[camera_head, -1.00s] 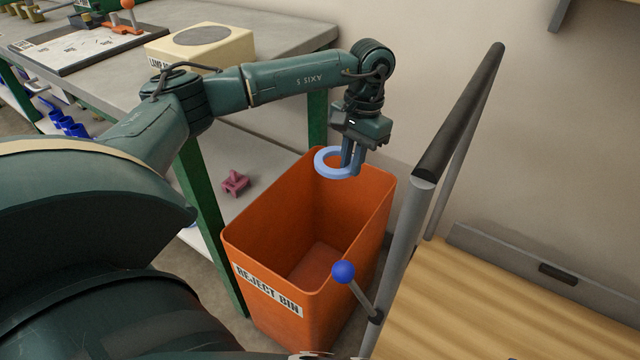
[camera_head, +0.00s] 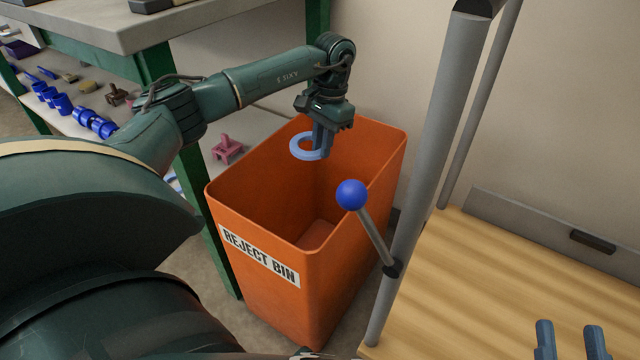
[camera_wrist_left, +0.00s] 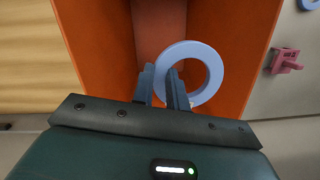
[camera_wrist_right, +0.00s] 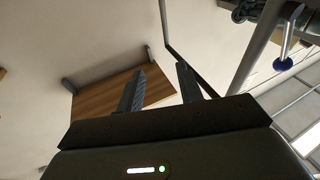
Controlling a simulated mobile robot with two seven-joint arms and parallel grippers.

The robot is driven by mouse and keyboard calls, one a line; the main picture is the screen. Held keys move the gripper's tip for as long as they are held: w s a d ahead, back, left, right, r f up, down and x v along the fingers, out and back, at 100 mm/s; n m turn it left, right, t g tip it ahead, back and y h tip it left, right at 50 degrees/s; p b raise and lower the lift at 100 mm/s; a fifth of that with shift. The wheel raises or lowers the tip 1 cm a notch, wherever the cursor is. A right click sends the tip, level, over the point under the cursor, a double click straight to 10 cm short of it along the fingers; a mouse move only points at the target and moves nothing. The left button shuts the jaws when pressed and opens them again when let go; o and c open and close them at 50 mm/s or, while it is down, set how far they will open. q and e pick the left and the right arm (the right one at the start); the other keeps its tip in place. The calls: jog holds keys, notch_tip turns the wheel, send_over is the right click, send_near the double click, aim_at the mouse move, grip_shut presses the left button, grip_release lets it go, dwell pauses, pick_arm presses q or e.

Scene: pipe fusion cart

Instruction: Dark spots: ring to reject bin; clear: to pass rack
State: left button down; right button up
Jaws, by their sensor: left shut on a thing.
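My left gripper (camera_head: 322,142) is shut on a light blue ring (camera_head: 296,148), gripping one side of its rim. The ring is over the opening of the orange reject bin (camera_head: 265,317), near its back end. In the left wrist view the ring (camera_wrist_left: 215,70) is seen against the bin's inside (camera_wrist_left: 230,30), to the right of the left fingertips (camera_wrist_left: 160,80). The ring face in view looks plain blue, with no dark spots visible at this size. My right gripper (camera_head: 570,338) is at the lower right, over the wooden surface, open and empty. The pass rack is not identifiable in view.
A grey post (camera_head: 425,150) and a blue-knobbed lever (camera_head: 350,195) stand at the bin's right. The wooden top (camera_head: 480,285) looks bare. A green-legged bench (camera_head: 110,30) is left, with blue fittings (camera_head: 62,103) and a pink part (camera_head: 227,149) on its lower shelf.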

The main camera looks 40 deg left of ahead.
pick_arm(q)
jog(key=shift+f+b, duration=0.4)
jog(key=shift+f, duration=0.4)
pick_arm(e)
jog(key=shift+w+r+n+t+y, duration=0.3)
jog(key=shift+r+n+y, duration=0.1)
jog(key=shift+r, duration=0.25)
pick_arm(q)
jog(key=c, duration=1.3)
grip_release()
jog(key=shift+r, duration=0.1)
